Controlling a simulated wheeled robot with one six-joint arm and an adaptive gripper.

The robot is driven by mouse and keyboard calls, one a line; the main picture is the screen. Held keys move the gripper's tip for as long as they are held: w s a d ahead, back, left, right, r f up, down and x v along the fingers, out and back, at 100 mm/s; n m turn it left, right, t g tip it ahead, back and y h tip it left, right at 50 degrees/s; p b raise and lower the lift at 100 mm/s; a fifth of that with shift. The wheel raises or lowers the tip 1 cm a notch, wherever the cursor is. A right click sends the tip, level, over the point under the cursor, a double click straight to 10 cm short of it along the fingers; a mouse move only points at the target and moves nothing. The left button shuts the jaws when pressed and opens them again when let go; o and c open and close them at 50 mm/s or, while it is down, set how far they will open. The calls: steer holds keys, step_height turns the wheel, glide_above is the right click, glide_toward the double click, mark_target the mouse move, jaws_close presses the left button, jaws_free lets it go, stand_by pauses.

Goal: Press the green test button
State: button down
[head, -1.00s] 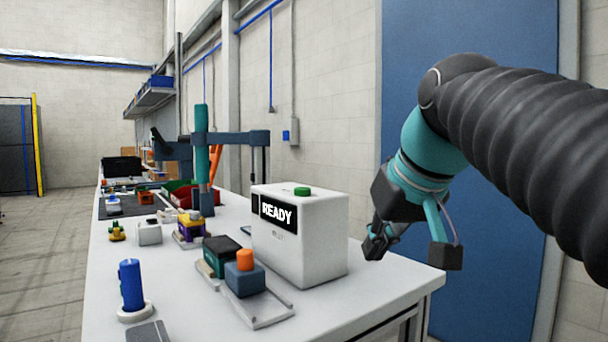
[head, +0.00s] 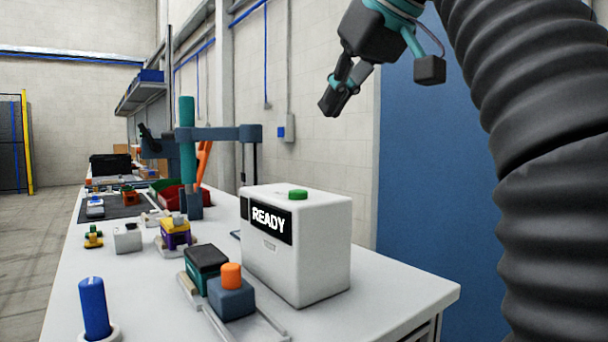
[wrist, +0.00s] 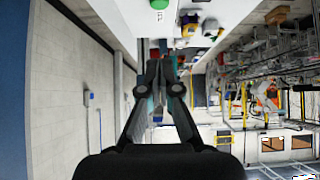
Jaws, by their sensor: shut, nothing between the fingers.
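The green test button (head: 298,194) sits on top of a white box (head: 318,255) whose dark display reads READY. The box stands on the right part of the white workbench. In the wrist view the green button (wrist: 159,4) shows at the top edge, partly cut off. My gripper (head: 328,108) is shut and empty, above and slightly right of the button in the head view, clear of it. In the wrist view its fingers (wrist: 158,68) are together.
A fixture with a blue block and orange cap (head: 231,276) stands left of the box. A blue cylinder (head: 95,308) is at the front left. A teal post with a dark arm (head: 188,140) rises behind. The bench's right front corner (head: 420,293) is clear.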

steer(key=shift+a, duration=0.1)
steer(key=b, duration=0.1)
glide_above(298, 194)
steer(key=d, duration=0.1)
step_height(298, 194, down, 7)
steer(key=shift+f, duration=0.1)
step_height(298, 194, down, 2)
steer(key=shift+w+f+b, duration=0.1)
steer(key=shift+f+b, duration=0.1)
steer(key=shift+b, duration=0.5)
steer(key=shift+f, duration=0.75)
